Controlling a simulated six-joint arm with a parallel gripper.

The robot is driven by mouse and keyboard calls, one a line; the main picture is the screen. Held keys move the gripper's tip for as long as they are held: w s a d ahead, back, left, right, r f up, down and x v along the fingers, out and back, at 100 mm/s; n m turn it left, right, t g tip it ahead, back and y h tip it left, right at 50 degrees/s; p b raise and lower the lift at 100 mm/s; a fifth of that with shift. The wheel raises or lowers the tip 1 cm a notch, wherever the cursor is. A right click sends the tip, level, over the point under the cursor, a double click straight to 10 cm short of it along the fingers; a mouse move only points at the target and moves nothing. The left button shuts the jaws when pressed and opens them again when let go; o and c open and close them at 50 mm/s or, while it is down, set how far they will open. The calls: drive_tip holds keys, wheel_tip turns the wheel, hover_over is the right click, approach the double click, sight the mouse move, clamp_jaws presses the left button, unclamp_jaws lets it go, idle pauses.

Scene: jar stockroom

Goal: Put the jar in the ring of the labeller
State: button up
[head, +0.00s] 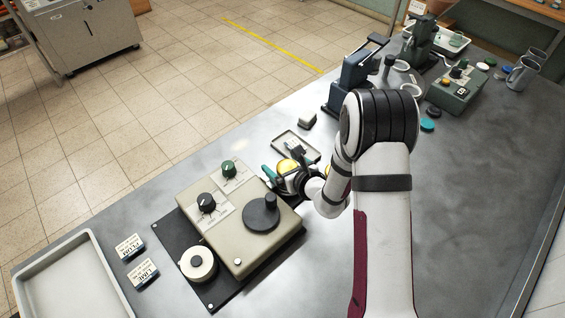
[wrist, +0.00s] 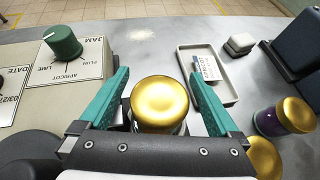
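A jar with a gold lid (wrist: 160,102) stands between the two teal fingers of my gripper (wrist: 158,76) in the wrist view. The fingers are open, with a gap on each side of the lid. In the head view the gold lid (head: 286,165) shows between the fingers, and my wrist hides part of the jar. The beige machine (head: 232,248) with a fruit dial (head: 206,203) marked JAM looks like the labeller. It stands left of my gripper and carries a round black part with a knob (head: 262,213). I cannot clearly make out a ring on it.
Another gold-lidded jar, with a purple label (wrist: 270,122), and a second gold lid (wrist: 264,157) are close right of my gripper. A shallow tray (wrist: 222,86) lies just beyond. A blue press (head: 352,75) stands farther back. Label boxes (head: 130,246) and a large tray (head: 65,258) are at left.

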drive_tip(key=shift+s+d+r, duration=0.1)
drive_tip(key=shift+r, duration=0.2)
drive_tip(key=v, duration=1.1)
drive_tip(key=s+a+r+n+g+y, duration=0.35)
drive_tip(key=s+a+r+n, duration=0.2)
drive_tip(key=s+n, duration=0.25)
drive_tip(key=s+a+r+n+g+y, duration=0.2)
drive_tip(key=s+a+r+n+g, duration=0.35)
drive_tip(key=s+n, duration=0.25)
drive_tip(key=s+d+n+g+h, duration=0.1)
drive_tip(key=s+d+n+h, duration=0.7)
drive_tip(key=d, duration=0.6)
drive_tip(key=s+h, duration=0.2)
drive_tip(key=s, duration=0.1)
drive_tip(key=shift+d+f+g, duration=0.25)
drive_tip(key=shift+f+g, duration=0.05)
drive_tip(key=shift+f, duration=0.1)
